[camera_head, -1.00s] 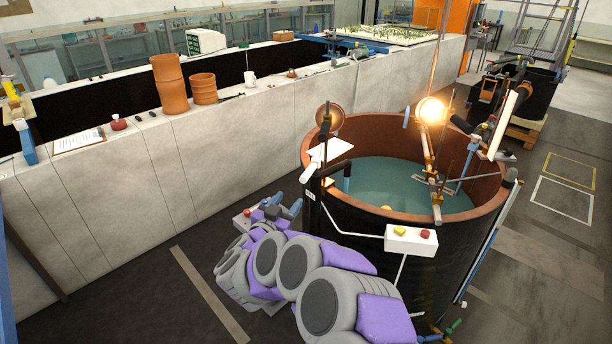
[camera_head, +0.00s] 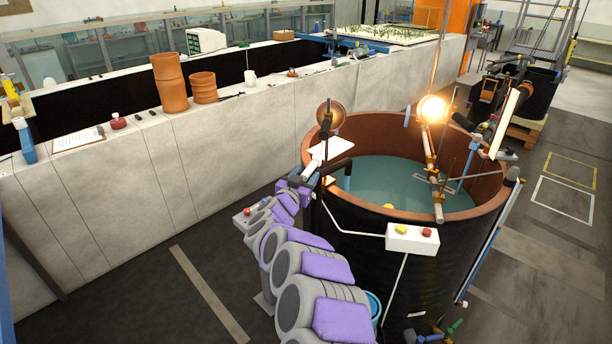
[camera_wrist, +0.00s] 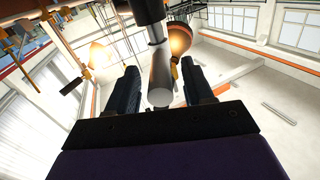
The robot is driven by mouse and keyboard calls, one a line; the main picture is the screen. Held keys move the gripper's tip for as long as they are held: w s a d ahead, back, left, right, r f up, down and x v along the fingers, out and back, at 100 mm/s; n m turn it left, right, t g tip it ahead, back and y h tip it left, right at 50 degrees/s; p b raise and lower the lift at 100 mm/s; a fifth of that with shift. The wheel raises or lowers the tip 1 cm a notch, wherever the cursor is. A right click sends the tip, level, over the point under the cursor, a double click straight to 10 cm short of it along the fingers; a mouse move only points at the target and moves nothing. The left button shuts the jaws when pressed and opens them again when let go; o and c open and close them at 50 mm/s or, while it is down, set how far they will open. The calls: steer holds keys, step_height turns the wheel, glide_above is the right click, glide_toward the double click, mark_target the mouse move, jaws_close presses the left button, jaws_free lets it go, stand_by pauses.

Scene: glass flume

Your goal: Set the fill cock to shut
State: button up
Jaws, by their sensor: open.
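A black pipe (camera_head: 337,168) crosses the left rim of the round black tank (camera_head: 385,265). A pale grey cylindrical handle (camera_head: 310,171) is at its outer end; I take this as the fill cock, though no label is readable. My gripper (camera_head: 303,182) is at the tank's left side, right by the handle and partly hiding it. In the wrist view my gripper (camera_wrist: 160,68) is open, with two dark fingers. The grey handle (camera_wrist: 160,75) lies between them in the picture with a gap on both sides. Depth between fingers and handle is unclear.
Teal water fills the tank. A white box (camera_head: 411,239) with yellow and red buttons hangs on its front. A glowing lamp (camera_head: 432,109) stands over it. Green (camera_head: 455,327) and blue fittings sit at its foot.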

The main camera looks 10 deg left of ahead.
steer(key=shift+w+d+r, duration=0.1)
steer(key=shift+w+d, duration=0.05)
steer(key=shift+w, duration=0.45)
jaws_close()
stand_by(0.5)
